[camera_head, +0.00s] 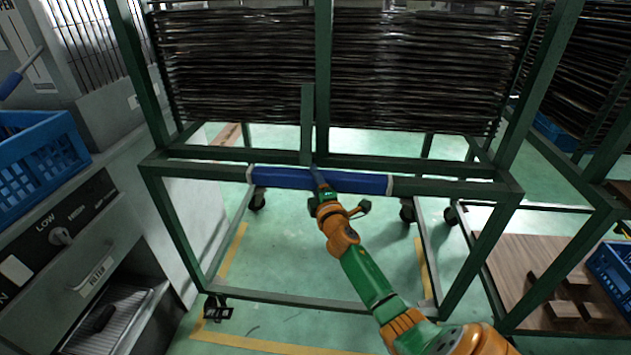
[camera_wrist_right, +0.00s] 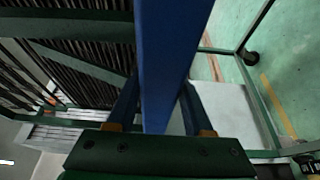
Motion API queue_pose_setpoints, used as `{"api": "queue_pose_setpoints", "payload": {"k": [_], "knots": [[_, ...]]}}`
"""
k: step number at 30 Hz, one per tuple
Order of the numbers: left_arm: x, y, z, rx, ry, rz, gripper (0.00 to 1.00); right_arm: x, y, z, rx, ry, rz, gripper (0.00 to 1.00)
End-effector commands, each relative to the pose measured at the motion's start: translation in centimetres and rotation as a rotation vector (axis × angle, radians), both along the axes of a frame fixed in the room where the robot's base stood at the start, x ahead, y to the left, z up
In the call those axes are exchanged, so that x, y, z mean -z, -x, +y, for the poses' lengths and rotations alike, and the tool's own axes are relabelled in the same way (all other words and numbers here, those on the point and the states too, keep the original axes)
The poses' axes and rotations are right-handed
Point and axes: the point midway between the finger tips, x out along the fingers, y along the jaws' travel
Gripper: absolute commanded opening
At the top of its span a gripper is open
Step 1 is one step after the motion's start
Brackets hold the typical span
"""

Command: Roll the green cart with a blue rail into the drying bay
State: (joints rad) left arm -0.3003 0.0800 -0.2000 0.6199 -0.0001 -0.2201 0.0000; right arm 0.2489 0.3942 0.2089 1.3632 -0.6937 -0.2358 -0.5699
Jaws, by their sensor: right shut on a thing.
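The green cart (camera_head: 270,154) stands in front of me, with stacks of dark trays in its upper part and caster wheels below. Its blue rail (camera_head: 276,179) runs across the near side. My right gripper (camera_head: 319,180) is shut on the blue rail near its middle. In the right wrist view the blue rail (camera_wrist_right: 165,60) passes between the two fingers of my right gripper (camera_wrist_right: 160,112). Yellow floor lines (camera_head: 240,240) show beneath and around the cart. Whether these lines mark the drying bay, I cannot tell. My left gripper is not in view.
A grey machine (camera_head: 125,225) with knobs and a filter drawer stands close on the left, with a blue crate (camera_head: 40,165) on it. Another green rack (camera_head: 585,180) stands close on the right, with a wooden shelf (camera_head: 515,265). Green floor is open under the cart.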

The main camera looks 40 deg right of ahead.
Motion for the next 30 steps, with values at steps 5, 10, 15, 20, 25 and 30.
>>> {"api": "queue_pose_setpoints", "payload": {"k": [5, 10, 15, 20, 25, 30], "knots": [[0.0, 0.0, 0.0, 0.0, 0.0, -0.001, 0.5, 0.0, -0.1, 0.2, -0.005, -0.002, -0.003, 0.0], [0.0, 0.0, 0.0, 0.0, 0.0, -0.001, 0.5, 0.0, -0.1, 0.2, -0.005, -0.003, -0.003, 0.0], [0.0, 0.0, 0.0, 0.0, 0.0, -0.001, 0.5, 0.0, -0.1, 0.1, -0.003, -0.003, -0.001, 0.81], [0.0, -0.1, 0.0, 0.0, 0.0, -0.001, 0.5, 0.0, 0.0, 0.1, -0.002, -0.002, 0.0, 0.81], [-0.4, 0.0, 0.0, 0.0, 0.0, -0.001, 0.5, 0.0, 0.9, 0.6, -0.003, -0.002, 0.001, 0.81], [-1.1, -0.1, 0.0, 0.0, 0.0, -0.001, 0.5, 0.0, 4.1, 2.3, -0.004, -0.002, 0.002, 0.81]]}}
